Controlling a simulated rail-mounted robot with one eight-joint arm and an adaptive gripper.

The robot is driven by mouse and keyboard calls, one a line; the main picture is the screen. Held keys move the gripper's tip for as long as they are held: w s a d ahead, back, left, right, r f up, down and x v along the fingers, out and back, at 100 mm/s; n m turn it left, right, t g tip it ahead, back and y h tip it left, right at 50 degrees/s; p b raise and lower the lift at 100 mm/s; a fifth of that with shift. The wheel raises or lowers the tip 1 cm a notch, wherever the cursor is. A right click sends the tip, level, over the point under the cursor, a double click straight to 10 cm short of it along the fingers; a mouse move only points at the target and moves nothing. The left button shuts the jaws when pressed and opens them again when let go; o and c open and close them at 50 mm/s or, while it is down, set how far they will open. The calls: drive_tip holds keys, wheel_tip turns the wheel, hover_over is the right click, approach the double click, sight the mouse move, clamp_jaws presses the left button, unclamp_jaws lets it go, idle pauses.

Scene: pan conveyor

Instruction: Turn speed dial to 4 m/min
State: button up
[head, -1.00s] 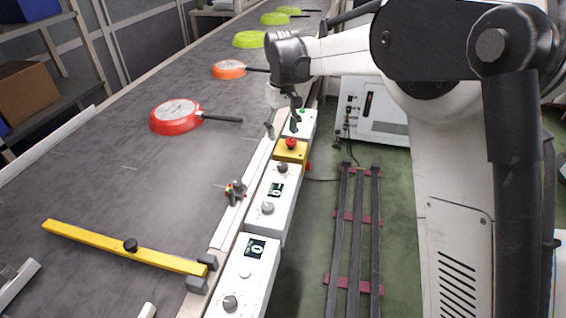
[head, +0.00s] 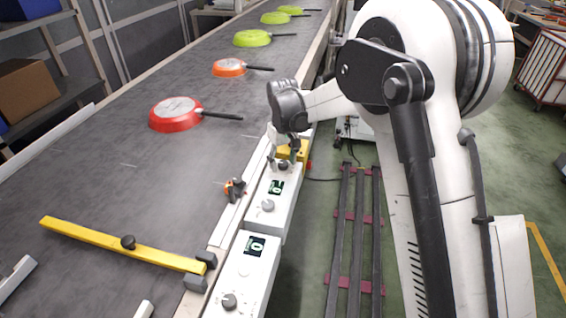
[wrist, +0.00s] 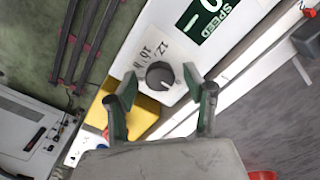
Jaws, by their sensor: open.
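The dark round dial (wrist: 160,75) shows in the wrist view on a white control box (wrist: 140,45), below a display (wrist: 205,15) with "SPEED" printed beside it. The display is partly cut off and its reading is unclear. My gripper (wrist: 161,76) is open, with one finger on each side of the dial. I cannot tell whether either finger touches it. In the head view my gripper (head: 282,163) points down at the far end of the white box (head: 284,214), and the dial there is largely hidden behind it.
A yellow box (head: 290,150) stands just beyond. A nearer white box has its own display (head: 255,245) and knob (head: 229,300). Red (head: 175,114), orange (head: 229,68) and green pans lie on the conveyor (head: 120,185). A yellow bar (head: 90,237) crosses the near part.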

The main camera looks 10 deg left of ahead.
drive_tip(key=c, duration=1.1)
drive_tip(key=m+b, duration=0.1)
drive_tip(key=m, duration=0.2)
drive_tip(key=shift+f+m, duration=0.1)
drive_tip(key=shift+m, duration=0.3)
drive_tip(key=m, duration=0.4)
drive_tip(key=shift+m+b, duration=0.3)
drive_tip(key=shift+b, duration=0.1)
drive_tip(key=m, duration=0.3)
drive_tip(key=shift+m, duration=0.3)
drive_tip(key=shift+m+b, duration=0.4)
drive_tip(key=shift+m, duration=1.4)
